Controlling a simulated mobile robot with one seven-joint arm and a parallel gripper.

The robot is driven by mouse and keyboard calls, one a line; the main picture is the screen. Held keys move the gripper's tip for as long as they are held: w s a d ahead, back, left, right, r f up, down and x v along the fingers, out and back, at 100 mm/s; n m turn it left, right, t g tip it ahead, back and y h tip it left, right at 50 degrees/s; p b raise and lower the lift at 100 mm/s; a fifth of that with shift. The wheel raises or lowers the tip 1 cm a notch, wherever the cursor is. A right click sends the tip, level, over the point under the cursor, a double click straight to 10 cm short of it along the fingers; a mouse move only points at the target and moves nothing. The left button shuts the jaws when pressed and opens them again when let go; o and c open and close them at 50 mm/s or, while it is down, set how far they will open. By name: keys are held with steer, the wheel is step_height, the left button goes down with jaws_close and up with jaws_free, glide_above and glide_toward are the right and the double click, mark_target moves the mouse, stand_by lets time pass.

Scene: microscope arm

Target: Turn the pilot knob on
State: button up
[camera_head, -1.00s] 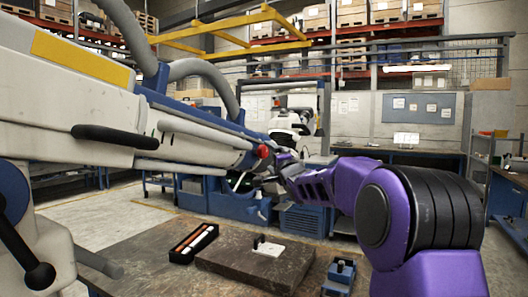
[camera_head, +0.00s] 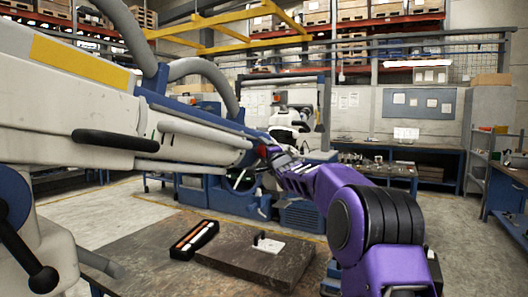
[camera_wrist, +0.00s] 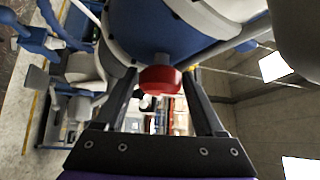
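The pilot knob (camera_wrist: 160,80) is a red round knob at the end of a blue and white housing, the microscope arm (camera_wrist: 165,32). In the head view the knob (camera_head: 263,151) is a small red spot at the right end of the long white and blue arm (camera_head: 200,127). My gripper (camera_wrist: 159,75) is open in the wrist view, with one dark finger on each side of the knob. A gap shows between the knob and the fingers. In the head view my gripper is small beside the knob, and its fingers are hard to make out.
A dark stone slab (camera_head: 285,268) lies on the bench below, with a black tray of pens (camera_head: 194,240) and a white plate (camera_head: 268,245) near it. Grey hoses (camera_head: 212,76) rise above the microscope arm. Open floor lies beyond the bench.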

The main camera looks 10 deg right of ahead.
steer(key=c, duration=1)
steer(key=shift+f+b, duration=0.15)
steer(key=shift+b, duration=0.25)
steer(key=shift+n+b, duration=0.3)
steer(key=shift+n, duration=0.1)
steer(key=shift+f+n+t+y+b, duration=0.15)
steer(key=shift+n+t+y+b, duration=0.45)
steer(key=shift+n+t+b, duration=0.4)
steer(key=n+t+y, duration=0.1)
steer(key=n+y, duration=0.1)
steer(key=n, duration=0.1)
steer(key=shift+d+b, duration=0.1)
steer(key=shift+b, duration=0.25)
steer(key=n+y, duration=0.2)
steer(key=n+y+p, duration=0.1)
steer(key=n+y, duration=0.1)
steer(key=n, duration=0.1)
steer(key=n+y+p, duration=0.1)
steer(key=n+y, duration=0.1)
steer(key=shift+r, duration=0.35)
steer(key=shift+n+g+y+p, duration=0.95)
steer(key=shift+n+y, duration=1.15)
steer(key=shift+n, duration=0.4)
steer(key=shift+n+g+y+p, duration=0.45)
steer(key=shift+n+y, duration=0.25)
steer(key=shift+n, duration=0.4)
